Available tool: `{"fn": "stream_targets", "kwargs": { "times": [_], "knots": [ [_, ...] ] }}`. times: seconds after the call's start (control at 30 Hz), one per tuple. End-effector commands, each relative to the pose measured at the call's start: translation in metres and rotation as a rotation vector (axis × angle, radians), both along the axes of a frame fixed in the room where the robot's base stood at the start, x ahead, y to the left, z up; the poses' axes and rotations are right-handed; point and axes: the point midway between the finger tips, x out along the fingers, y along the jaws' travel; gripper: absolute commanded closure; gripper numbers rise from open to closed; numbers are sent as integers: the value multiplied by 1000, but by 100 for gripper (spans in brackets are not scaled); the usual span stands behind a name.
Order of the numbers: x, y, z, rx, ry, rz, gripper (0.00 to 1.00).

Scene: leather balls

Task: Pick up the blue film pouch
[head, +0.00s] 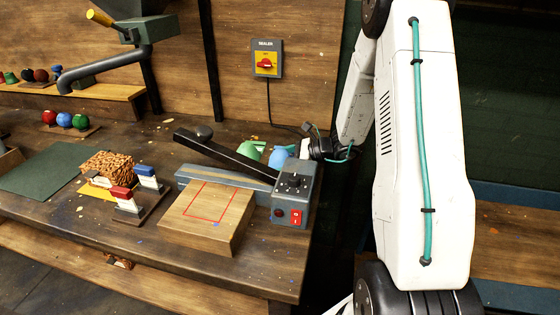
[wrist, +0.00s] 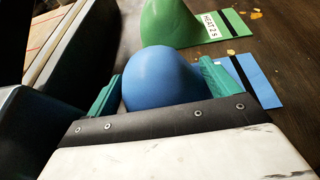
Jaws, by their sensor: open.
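The blue film pouch (wrist: 160,76) has a rounded bulge and a flat blue tail with a black stripe, and it lies on the table in the wrist view. In the head view the pouch (head: 281,156) shows behind the sealer, partly hidden by it. My gripper (wrist: 160,70) is open, with one teal finger on each side of the bulge. I cannot tell whether the fingers touch it. A green film pouch (wrist: 170,22) with a label reading "HEAT 2 S" lies just beyond the blue one.
The sealer (head: 296,194), with a long black lever arm (head: 230,155), stands close beside the pouches. A wooden block (head: 207,213) with a red outline sits in front of it. Red and blue stamps, a speckled block and several balls are farther left. The wall switch (head: 266,60) hangs behind.

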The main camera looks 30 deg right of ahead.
Motion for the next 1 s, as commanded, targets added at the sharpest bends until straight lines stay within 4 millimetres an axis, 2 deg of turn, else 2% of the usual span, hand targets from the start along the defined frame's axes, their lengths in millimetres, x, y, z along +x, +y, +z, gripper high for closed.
{"fn": "stream_targets", "kwargs": {
  "times": [0.2,0.23,0.4,0.43,0.67,0.77,1.0],
  "knots": [
    [1,1,-1,0,0,-1,12],
    [1,1,0,0,0,-1,15],
    [1,1,0,0,0,-1,62],
    [1,1,0,0,0,-1,69],
    [1,1,0,-1,-1,-1,69],
    [1,0,6,-2,-2,0,69],
    [1,0,51,-4,-7,0,69]
  ]
}}
